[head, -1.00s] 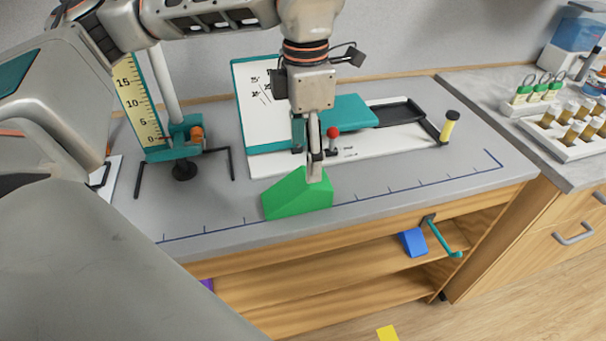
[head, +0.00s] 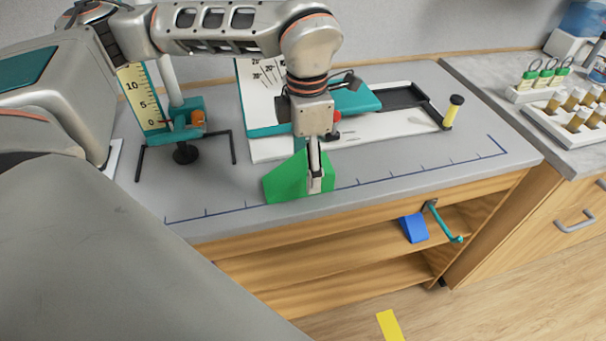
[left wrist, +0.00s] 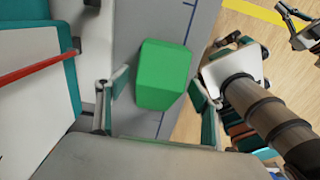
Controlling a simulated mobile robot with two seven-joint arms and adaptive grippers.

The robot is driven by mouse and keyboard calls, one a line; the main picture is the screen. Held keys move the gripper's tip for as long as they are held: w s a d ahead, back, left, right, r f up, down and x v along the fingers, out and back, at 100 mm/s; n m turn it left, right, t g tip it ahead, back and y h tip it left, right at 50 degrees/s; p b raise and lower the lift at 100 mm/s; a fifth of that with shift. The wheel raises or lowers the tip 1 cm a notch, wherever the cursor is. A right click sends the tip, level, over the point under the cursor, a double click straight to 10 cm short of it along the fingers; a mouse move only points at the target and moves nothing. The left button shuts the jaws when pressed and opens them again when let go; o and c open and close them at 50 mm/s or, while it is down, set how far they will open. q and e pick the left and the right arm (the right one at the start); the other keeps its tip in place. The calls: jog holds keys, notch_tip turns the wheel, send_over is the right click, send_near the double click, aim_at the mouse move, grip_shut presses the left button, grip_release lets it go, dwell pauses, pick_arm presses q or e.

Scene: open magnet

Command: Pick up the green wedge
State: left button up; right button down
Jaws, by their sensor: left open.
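The green wedge (head: 285,181) sits on the grey counter near its front edge, with its sloped face to the left in the head view. My left gripper (head: 315,184) points down at the wedge's right part and hides some of it. In the left wrist view the green wedge (left wrist: 163,75) lies ahead of and between the two spread fingers of my left gripper (left wrist: 157,100). The fingers are open, one on each side, with a gap visible on both sides. My right gripper does not show in the head view.
A white and teal board apparatus (head: 390,134) stands behind the wedge. A teal stand with a yellow scale (head: 140,100) is at the left. A blue wedge (head: 413,228) lies on the shelf below. The counter right of the wedge (head: 440,168) is clear.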

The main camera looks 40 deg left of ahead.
pick_arm(q)
jog(key=c, duration=1.1)
jog(key=shift+c, duration=0.8)
jog(key=shift+r, duration=0.15)
